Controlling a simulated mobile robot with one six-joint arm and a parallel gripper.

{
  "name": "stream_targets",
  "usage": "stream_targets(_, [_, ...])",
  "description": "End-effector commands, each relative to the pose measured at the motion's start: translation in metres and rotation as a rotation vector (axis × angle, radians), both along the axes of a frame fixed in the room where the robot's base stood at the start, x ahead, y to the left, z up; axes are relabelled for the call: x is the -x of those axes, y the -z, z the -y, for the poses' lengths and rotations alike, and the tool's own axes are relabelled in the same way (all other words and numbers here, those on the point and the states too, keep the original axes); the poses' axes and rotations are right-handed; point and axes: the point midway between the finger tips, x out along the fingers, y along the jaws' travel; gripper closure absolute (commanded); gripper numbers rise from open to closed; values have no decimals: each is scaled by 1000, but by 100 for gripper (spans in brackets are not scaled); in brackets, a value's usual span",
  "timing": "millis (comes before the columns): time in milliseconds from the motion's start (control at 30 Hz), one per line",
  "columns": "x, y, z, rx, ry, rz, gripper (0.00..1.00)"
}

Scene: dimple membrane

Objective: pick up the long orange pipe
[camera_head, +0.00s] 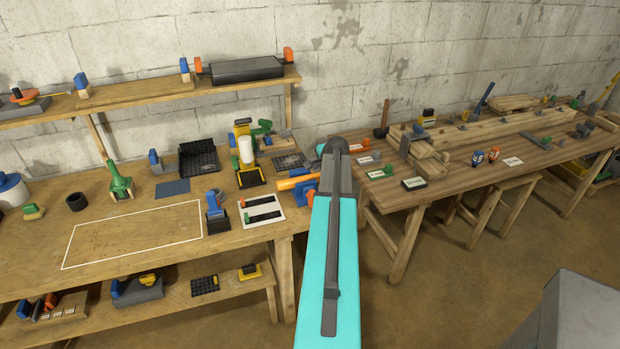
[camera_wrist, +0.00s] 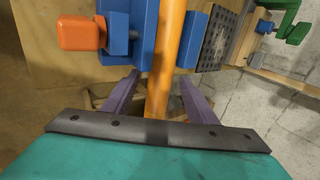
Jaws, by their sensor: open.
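The long orange pipe (camera_head: 296,181) lies near the right end of the left workbench, partly hidden by my teal arm. In the wrist view the pipe (camera_wrist: 171,40) passes over a blue clamp-like holder (camera_wrist: 143,35) with an orange knob (camera_wrist: 82,33). My gripper (camera_wrist: 160,82) is open, with one purple finger on each side of the pipe. I cannot tell whether either finger touches it. The near end of the pipe is hidden behind the dark wrist plate. In the head view my gripper is hidden behind the arm.
A white board with black-handled tools (camera_head: 262,211), a blue-and-black tool (camera_head: 217,212) and a yellow machine (camera_head: 246,155) stand close by on the left bench (camera_head: 140,255). A second bench (camera_head: 420,200) with several tools stands right of my arm. A gap separates the benches.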

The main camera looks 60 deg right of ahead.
Motion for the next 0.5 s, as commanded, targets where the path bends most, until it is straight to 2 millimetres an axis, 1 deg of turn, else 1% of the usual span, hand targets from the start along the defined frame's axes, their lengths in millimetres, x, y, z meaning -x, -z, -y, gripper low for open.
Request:
stream_targets(200, [-5,8,3,0,-1,0,48])
stream_targets(500, [-5,8,3,0,-1,0,48])
